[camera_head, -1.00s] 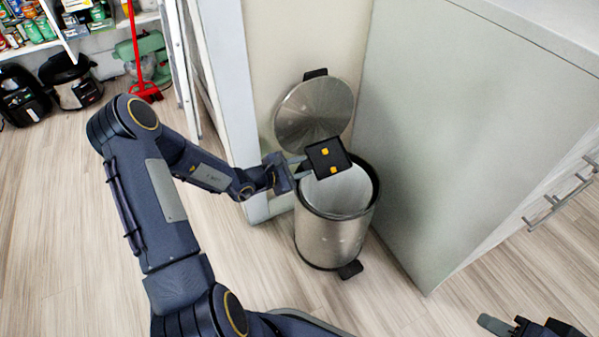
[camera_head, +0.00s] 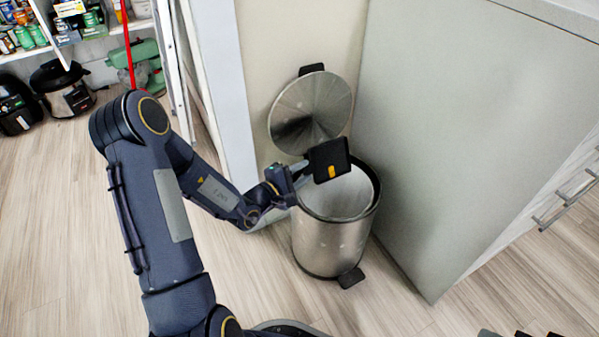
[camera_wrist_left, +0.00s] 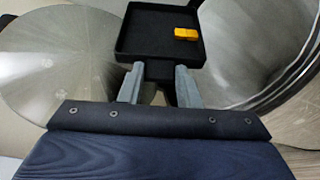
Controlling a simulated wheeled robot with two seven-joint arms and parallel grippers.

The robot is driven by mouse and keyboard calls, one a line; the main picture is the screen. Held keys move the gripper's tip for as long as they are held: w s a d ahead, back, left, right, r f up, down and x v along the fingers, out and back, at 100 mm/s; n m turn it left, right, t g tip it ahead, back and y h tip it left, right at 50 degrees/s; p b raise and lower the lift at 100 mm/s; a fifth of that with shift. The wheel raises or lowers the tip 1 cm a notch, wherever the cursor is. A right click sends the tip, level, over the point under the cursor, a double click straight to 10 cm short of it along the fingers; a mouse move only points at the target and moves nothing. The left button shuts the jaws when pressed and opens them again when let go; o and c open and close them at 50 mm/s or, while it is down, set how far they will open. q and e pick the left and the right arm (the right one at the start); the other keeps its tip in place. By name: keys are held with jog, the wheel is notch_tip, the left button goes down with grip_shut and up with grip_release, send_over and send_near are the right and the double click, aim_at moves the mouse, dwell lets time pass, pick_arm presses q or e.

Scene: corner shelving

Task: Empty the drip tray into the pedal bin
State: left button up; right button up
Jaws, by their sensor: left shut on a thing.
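My left gripper (camera_head: 303,172) is shut on the near edge of the black square drip tray (camera_head: 322,154). The tray is tilted and held above the rim of the pedal bin (camera_head: 333,232), over its back left part. Yellow-orange pieces (camera_head: 331,172) lie in the tray, close together. Of my right gripper (camera_head: 515,334), only a sliver shows at the bottom edge.
A tall grey cabinet (camera_head: 450,140) stands close on the bin's right. A pale wall edge (camera_head: 222,100) is close on its left. The bin's black pedal (camera_head: 351,278) points forward. Floor (camera_head: 60,230) is clear at the left. Shelves and appliances stand at the far left.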

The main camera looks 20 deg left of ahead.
pick_arm(q)
jog(key=shift+b, duration=0.35)
jog(key=shift+f, duration=0.25)
jog(key=shift+r, duration=0.25)
dwell(0.7)
